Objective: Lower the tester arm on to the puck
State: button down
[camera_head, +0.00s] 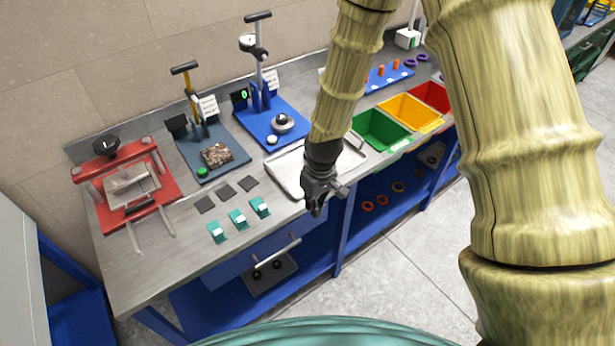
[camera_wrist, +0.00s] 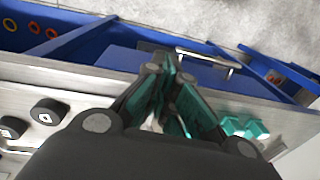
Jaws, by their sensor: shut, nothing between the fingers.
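The tester on the blue base (camera_head: 292,139) stands toward the back of the bench. It has a raised lever with a black handle (camera_head: 257,16) and a round dial gauge (camera_head: 248,42). A dark-topped puck (camera_head: 282,121) sits on a light round seat on that base, and the raised lever is apart from it. My gripper (camera_head: 316,208) is at the bench's front edge, well in front of and to the right of the tester, pointing down. It is shut and empty. Its closed fingers also show in the wrist view (camera_wrist: 172,75), where the tester is not seen.
A metal tray (camera_head: 283,178) lies partly behind my gripper. Left are a yellow-lever device (camera_head: 186,85), a red press (camera_head: 125,185), black squares (camera_head: 227,192) and teal pieces (camera_head: 238,219). Green (camera_head: 380,128), yellow and red bins stand right. A drawer handle (camera_head: 277,255) projects from the front.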

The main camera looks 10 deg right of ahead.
jog(key=s+d+f+m+b, duration=0.2)
jog(key=s+d+f+b, duration=0.1)
jog(key=s+f, duration=1)
jog(key=s+d+f+m+h+b, duration=0.1)
jog(key=s+d+f+b, duration=0.3)
jog(key=s+f, duration=1)
jog(key=shift+s+d+f+m+b, duration=0.15)
jog(key=shift+s+d+m+b, duration=0.05)
jog(key=shift+s+m+b, duration=0.6)
jog(key=shift+s, duration=0.1)
